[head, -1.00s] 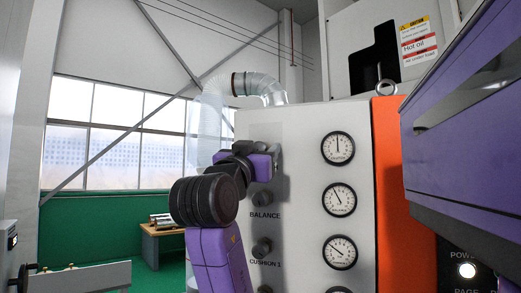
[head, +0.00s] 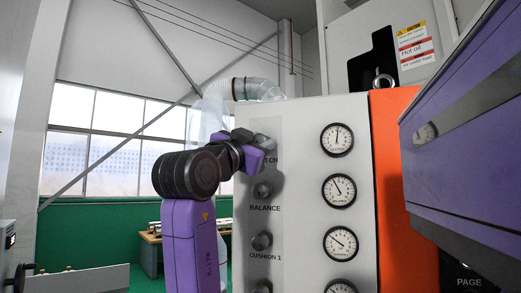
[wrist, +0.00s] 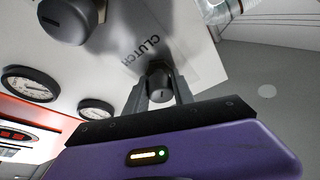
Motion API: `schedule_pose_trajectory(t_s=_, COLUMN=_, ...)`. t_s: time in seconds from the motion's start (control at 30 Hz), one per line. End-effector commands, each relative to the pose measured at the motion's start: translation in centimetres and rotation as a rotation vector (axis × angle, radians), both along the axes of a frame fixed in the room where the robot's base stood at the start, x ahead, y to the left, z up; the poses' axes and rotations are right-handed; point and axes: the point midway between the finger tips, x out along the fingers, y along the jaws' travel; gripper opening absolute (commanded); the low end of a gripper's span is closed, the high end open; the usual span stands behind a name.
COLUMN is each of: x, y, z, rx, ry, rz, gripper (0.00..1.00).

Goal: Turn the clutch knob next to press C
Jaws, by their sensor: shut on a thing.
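The clutch knob (wrist: 159,84) is a dark grey knob on the white control panel (head: 300,190), beside the printed CLUTCH label in the wrist view. My gripper (wrist: 160,92) has a finger on each side of the knob and is shut on it. In the head view, my gripper (head: 262,146) is at the top of the knob column and hides most of the knob and part of its label.
The balance knob (head: 262,190) and the cushion 1 knob (head: 261,241) sit below in the same column. Several round gauges (head: 338,140) are to the right. An orange panel edge (head: 390,190) and a purple housing (head: 460,120) stand farther right.

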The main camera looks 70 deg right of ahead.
Motion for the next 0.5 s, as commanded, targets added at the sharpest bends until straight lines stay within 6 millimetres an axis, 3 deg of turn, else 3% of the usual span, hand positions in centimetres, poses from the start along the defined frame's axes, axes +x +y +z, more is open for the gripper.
schedule_pose_trajectory(t_s=0.23, x=-0.07, y=0.01, z=0.07, rx=-0.001, ry=-0.001, rz=-0.001, gripper=0.0)
schedule_pose_trajectory(t_s=0.27, x=-0.07, y=0.01, z=0.07, rx=-0.001, ry=-0.001, rz=-0.001, gripper=0.34)
schedule_pose_trajectory(t_s=0.3, x=-0.07, y=0.01, z=0.07, rx=-0.001, ry=-0.001, rz=-0.001, gripper=0.42)
schedule_pose_trajectory(t_s=0.37, x=-0.06, y=0.02, z=0.06, rx=-0.001, ry=0.0, rz=-0.001, gripper=0.52)
schedule_pose_trajectory(t_s=0.5, x=-0.04, y=0.01, z=0.04, rx=-0.001, ry=0.0, rz=-0.001, gripper=0.52)
